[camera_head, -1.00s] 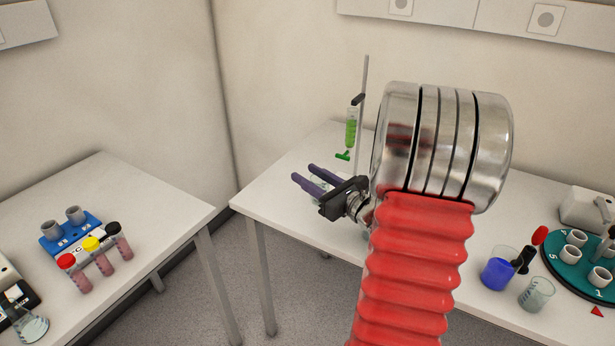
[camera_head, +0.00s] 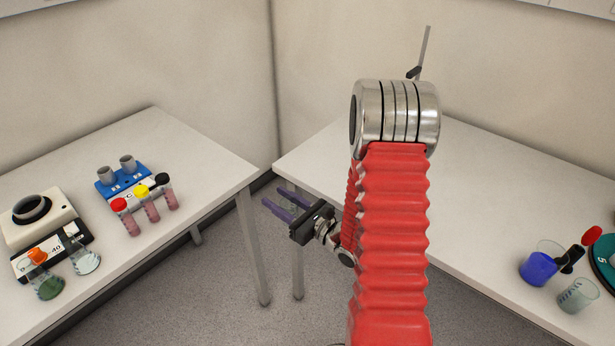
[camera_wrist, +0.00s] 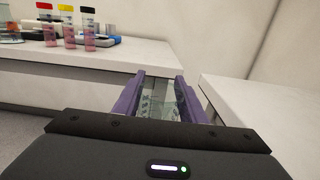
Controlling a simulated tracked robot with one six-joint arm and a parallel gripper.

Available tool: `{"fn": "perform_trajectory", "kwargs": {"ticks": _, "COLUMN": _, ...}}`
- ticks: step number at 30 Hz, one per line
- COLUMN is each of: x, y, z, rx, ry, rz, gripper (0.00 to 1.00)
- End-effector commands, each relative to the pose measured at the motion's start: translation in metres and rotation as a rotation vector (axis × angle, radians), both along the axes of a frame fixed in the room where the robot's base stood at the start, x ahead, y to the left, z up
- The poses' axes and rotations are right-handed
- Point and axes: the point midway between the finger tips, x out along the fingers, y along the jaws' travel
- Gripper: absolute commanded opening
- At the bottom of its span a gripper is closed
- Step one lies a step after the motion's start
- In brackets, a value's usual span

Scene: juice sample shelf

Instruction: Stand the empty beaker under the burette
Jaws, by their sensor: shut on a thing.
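My gripper (camera_head: 272,197) has purple fingers shut on a clear glass beaker with dark markings. In the wrist view, the beaker (camera_wrist: 160,103) sits between the fingers (camera_wrist: 160,76) and looks empty; in the head view it is hard to make out. The gripper is held over the gap between the two tables, near the left corner of the right table (camera_head: 480,180). The top of the burette stand's rod (camera_head: 426,50) and its clamp (camera_head: 414,73) show behind my arm. The burette itself is hidden by my arm.
On the right table stand a blue-filled beaker (camera_head: 538,267), another glass beaker (camera_head: 577,296) and the edge of a teal carousel (camera_head: 606,262). The left table (camera_head: 200,150) holds capped tubes (camera_head: 152,209), a blue rack (camera_head: 123,180), flasks (camera_head: 83,257) and a white device (camera_head: 40,220).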

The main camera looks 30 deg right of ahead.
Motion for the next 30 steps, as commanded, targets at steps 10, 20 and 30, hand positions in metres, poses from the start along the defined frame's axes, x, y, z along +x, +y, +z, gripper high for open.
{"fn": "perform_trajectory", "kwargs": {"ticks": 10, "x": -0.007, "y": 0.099, "z": -0.062, "rx": -0.004, "ry": 0.005, "rz": 0.147, "gripper": 0.16}}
{"fn": "perform_trajectory", "kwargs": {"ticks": 20, "x": -0.009, "y": 0.111, "z": -0.068, "rx": -0.007, "ry": 0.002, "rz": 0.166, "gripper": 0.16}}
{"fn": "perform_trajectory", "kwargs": {"ticks": 30, "x": -0.009, "y": 0.113, "z": -0.068, "rx": -0.006, "ry": 0.002, "rz": 0.170, "gripper": 0.16}}
